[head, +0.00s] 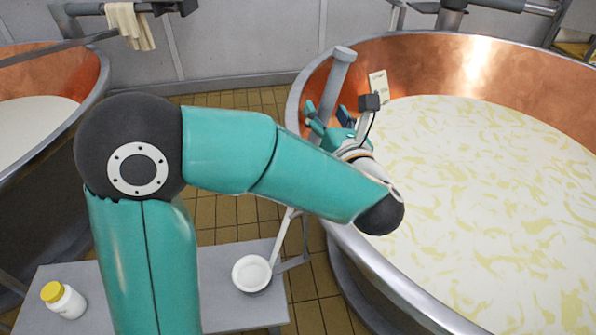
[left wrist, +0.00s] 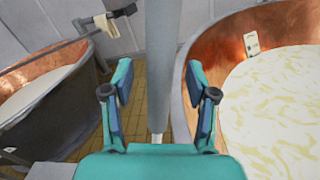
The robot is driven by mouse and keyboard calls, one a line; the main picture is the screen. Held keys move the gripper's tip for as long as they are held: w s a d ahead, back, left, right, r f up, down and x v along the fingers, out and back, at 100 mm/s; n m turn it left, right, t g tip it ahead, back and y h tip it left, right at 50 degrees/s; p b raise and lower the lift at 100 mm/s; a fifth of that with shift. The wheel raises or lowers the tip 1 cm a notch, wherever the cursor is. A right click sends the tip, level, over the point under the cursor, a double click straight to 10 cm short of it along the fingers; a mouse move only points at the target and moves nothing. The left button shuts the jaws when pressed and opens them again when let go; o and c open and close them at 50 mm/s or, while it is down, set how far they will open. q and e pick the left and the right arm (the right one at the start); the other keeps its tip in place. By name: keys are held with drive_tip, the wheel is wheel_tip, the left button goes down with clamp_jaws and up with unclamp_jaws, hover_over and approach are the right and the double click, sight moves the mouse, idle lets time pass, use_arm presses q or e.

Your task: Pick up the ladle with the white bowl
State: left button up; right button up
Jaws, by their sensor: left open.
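The ladle's white bowl (head: 252,272) rests at the right end of a grey bench in the head view. My left gripper (head: 327,112) is open beside the near left rim of the big copper vat, well above and beyond the bowl. My right gripper is not in view.
The copper vat (head: 435,65) of pale, yellow-flecked liquid fills the right. Another vat (head: 75,70) stands at the left. The grey bench (head: 230,312) also holds a white jar with a yellow lid (head: 63,299).

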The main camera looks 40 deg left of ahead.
use_arm(q)
drive_tip(key=shift+w+a, duration=0.45)
drive_tip(key=shift+a, duration=0.05)
clamp_jaws()
wheel_tip(320, 180, up, 27)
drive_tip(key=p, duration=0.4)
idle(0.7)
